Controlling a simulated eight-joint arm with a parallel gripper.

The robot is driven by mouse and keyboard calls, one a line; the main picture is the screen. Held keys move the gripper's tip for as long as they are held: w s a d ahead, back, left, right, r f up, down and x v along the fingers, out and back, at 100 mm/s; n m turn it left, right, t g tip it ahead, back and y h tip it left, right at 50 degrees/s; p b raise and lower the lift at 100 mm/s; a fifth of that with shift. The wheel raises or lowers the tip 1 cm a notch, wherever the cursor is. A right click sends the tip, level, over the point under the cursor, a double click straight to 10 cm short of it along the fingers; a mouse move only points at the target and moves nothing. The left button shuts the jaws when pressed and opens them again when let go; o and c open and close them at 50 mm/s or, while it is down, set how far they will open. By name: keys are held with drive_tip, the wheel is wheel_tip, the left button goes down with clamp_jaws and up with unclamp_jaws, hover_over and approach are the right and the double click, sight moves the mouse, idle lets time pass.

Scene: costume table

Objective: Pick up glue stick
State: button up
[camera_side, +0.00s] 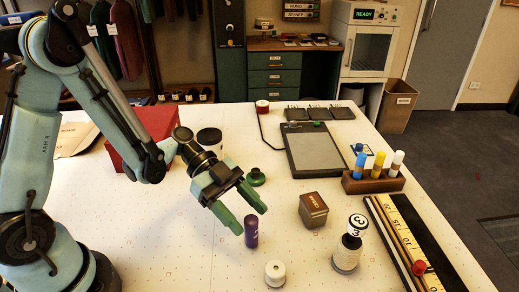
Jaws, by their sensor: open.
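A small upright purple cylinder (251,240), which looks like the glue stick, stands on the white table (180,262) in the middle foreground. It has a pale mark on its side. My gripper (251,220) comes down from the upper left with its green fingers open. The fingertips are close to the top of the purple cylinder, one on its left and one on its upper right in the picture. I cannot tell whether they touch it or how far above it they are. Nothing is held.
A white spool (275,274) and a numbered stamp (349,245) stand nearby in front. A brown box (313,210) sits to the right.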

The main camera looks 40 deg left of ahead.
drive_tip(key=shift+x, duration=1.1)
drive_tip(key=c, duration=1)
drive_tip(key=shift+c, duration=0.2)
drive_tip(key=shift+r, duration=0.15)
